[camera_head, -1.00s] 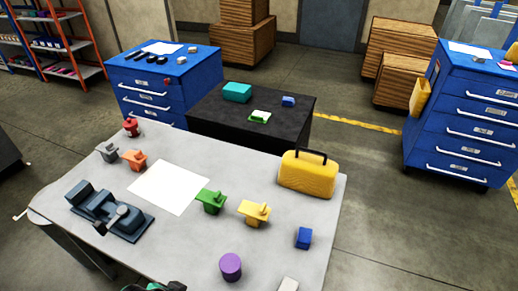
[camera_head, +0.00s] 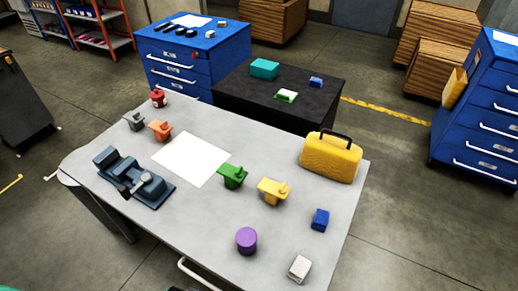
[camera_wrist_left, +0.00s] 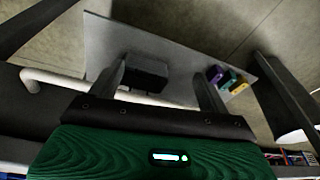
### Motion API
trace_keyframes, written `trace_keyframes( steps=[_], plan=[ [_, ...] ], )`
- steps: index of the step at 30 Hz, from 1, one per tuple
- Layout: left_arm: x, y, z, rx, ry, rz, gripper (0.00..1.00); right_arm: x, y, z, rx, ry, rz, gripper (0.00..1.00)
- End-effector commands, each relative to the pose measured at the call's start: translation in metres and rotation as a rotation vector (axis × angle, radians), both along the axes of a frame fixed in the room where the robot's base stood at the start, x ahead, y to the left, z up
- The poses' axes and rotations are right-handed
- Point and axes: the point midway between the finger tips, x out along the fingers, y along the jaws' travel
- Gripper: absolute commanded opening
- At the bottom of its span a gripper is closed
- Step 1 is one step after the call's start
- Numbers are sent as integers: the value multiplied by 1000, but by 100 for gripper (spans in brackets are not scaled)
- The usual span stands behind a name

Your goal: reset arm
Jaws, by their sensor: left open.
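My left gripper (camera_wrist_left: 162,72) shows in the left wrist view, with its two dark fingers apart and nothing held between them. A dark block (camera_wrist_left: 146,73) shows beyond the fingers, against a grey surface; I cannot tell which thing it is. In the head view neither gripper's fingers show; a sliver of green sits in the bottom left corner. My right gripper is in no view. The grey worktable (camera_head: 200,218) carries a dark blue-grey jig (camera_head: 135,180) at its left and a white sheet (camera_head: 191,159) in the middle.
On the table stand red (camera_head: 157,98), grey (camera_head: 134,121), orange (camera_head: 160,131), green (camera_head: 232,176) and yellow (camera_head: 273,191) parts, a purple cylinder (camera_head: 246,240), blue block (camera_head: 320,219), white block (camera_head: 299,268) and yellow case (camera_head: 331,158). A black table (camera_head: 245,95) stands behind.

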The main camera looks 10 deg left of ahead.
Motion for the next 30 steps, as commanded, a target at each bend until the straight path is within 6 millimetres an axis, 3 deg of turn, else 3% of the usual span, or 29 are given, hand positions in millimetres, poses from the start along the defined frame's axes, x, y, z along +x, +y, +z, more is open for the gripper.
trace_keyframes(
  steps=[1, 6, 15, 19, 24, 30],
  plan=[
    [-6, 1, -25, 2, 15, -2, 79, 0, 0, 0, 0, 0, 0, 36],
    [-32, 4, -97, 4, 42, -7, 79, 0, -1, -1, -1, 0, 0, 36],
    [-106, 16, -202, 11, 91, -18, 79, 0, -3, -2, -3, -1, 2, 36],
    [-146, 24, -236, 14, 111, -22, 79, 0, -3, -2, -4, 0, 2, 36],
    [-189, 32, -261, 17, 129, -28, 79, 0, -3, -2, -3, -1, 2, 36],
    [-212, 37, -271, 19, 137, -31, 79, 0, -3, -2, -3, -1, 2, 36]
  ],
)
